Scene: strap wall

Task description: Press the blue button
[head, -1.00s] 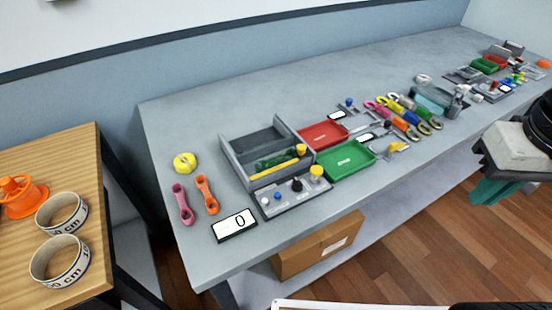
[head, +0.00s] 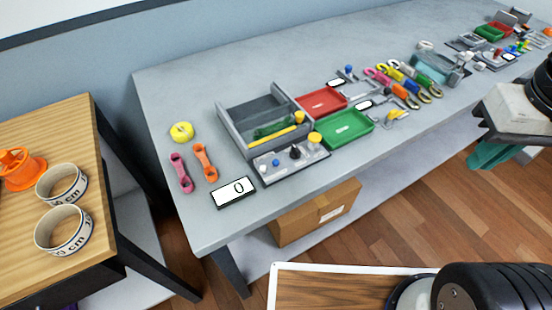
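The blue button (head: 276,163) is a small round blue cap on a grey control panel (head: 268,179) near the front edge of the grey bench. A white button (head: 262,167), a black knob (head: 295,153) and a yellow button (head: 314,138) are on the same panel. The display (head: 234,192) to its left reads 0. My gripper (head: 492,154) shows only partly as teal parts at the right, well apart from the panel. Its fingertips and opening are not clear. Nothing covers the blue button.
A grey divided box (head: 226,132), a red tray (head: 322,101) and a green tray (head: 345,126) stand behind and beside the panel. A wooden table (head: 85,130) is at the left. A cardboard box (head: 310,217) sits under the bench. Open floor lies in front.

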